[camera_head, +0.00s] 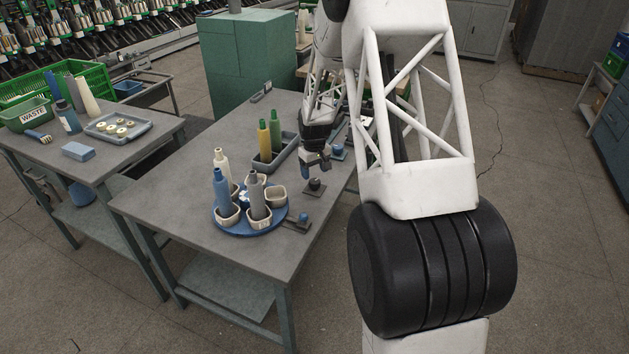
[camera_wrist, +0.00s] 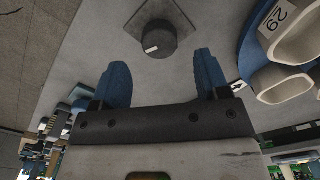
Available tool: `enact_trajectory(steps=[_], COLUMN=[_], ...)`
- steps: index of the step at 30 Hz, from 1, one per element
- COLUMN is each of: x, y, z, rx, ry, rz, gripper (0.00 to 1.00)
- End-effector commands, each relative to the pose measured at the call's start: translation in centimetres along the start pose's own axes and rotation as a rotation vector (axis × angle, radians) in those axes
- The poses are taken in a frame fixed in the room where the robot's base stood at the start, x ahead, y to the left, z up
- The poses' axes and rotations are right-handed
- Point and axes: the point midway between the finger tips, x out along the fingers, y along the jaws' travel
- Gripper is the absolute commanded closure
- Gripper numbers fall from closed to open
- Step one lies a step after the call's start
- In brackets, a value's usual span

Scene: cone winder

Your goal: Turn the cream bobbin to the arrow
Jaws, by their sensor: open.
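The cream bobbin (camera_head: 221,160) stands upright in a cup at the back left of a blue turntable (camera_head: 250,231). My gripper (camera_head: 317,167) is open and empty, just above and behind a black round knob (camera_head: 315,185) on a square plate. In the wrist view the knob (camera_wrist: 160,39), with a white mark, lies beyond the open blue fingertips (camera_wrist: 160,60), apart from them. A small white label with a black mark, perhaps the arrow (camera_wrist: 238,86), shows by the turntable.
A grey tray (camera_head: 275,163) with yellow and green bobbins stands behind the turntable. A blue-topped knob (camera_head: 303,217) sits at its front right, another (camera_head: 338,149) beyond my gripper. The table's left front is clear. A side table (camera_head: 75,165) holds bins and a tray.

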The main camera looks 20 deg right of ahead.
Motion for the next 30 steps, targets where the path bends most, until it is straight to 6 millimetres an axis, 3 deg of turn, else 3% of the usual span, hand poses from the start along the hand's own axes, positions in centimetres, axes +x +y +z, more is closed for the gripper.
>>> enact_trajectory(steps=[12,25,30], x=[4.1,4.6,4.6], y=[0.0,0.0,0.0], z=[0.0,0.0,0.0], rx=[0.000,0.000,0.000], ry=[-0.001,0.000,0.000], rz=[0.000,0.000,0.000], gripper=[0.31,0.31,0.56])
